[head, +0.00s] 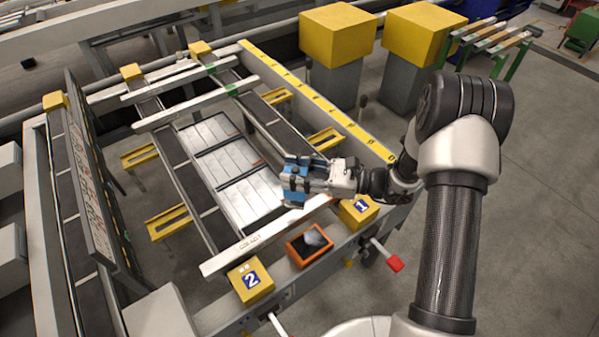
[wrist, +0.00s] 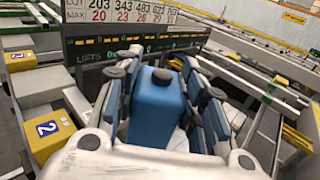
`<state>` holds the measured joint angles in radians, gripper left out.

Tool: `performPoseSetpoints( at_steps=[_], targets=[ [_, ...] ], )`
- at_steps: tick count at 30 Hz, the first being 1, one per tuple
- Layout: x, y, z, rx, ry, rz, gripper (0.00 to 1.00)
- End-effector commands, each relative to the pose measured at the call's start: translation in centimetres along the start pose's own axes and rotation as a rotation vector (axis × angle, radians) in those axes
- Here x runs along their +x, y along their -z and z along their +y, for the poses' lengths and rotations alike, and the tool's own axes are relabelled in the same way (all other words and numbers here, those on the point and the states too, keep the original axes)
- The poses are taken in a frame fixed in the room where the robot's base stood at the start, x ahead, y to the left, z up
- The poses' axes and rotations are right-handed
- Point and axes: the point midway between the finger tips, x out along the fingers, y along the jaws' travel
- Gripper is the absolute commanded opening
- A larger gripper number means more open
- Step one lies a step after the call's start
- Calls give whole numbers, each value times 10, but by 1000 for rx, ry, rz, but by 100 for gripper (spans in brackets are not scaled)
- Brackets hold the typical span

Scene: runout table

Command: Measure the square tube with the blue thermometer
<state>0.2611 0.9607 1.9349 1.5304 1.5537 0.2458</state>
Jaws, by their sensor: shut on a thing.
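My gripper (head: 308,172) is shut on the blue thermometer (head: 291,184), a blocky blue body. In the wrist view the blue thermometer (wrist: 158,108) sits between the two dark-padded fingers of my gripper (wrist: 160,72). The gripper is above the near right part of the runout table, by the long pale front bar (head: 265,237). Two long pale bars lie across the far part of the table, a nearer one (head: 195,104) and a farther one (head: 180,85). I cannot tell which is the square tube. The thermometer is well apart from both far bars.
An orange-rimmed tray (head: 295,245) with a dark pad sits at the front edge, between yellow blocks marked 1 (head: 358,212) and 2 (head: 250,281). A number board (head: 87,175) stands on the left. A yellow rail (head: 320,104) runs along the right. Silver plates (head: 232,170) fill the middle.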

Motion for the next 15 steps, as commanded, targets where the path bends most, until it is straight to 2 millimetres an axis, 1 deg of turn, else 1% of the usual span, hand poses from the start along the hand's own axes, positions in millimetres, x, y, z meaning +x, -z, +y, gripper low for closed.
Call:
performPoseSetpoints(
  at_steps=[1, 3, 8, 15],
  targets=[
    [8, 0, 2, -2, -23, 1, 14],
    [13, 1, 3, -1, -36, 3, 14],
    [13, 9, 3, 0, -37, 3, 14],
    [13, 33, 3, 1, -35, 3, 14]
  ],
)
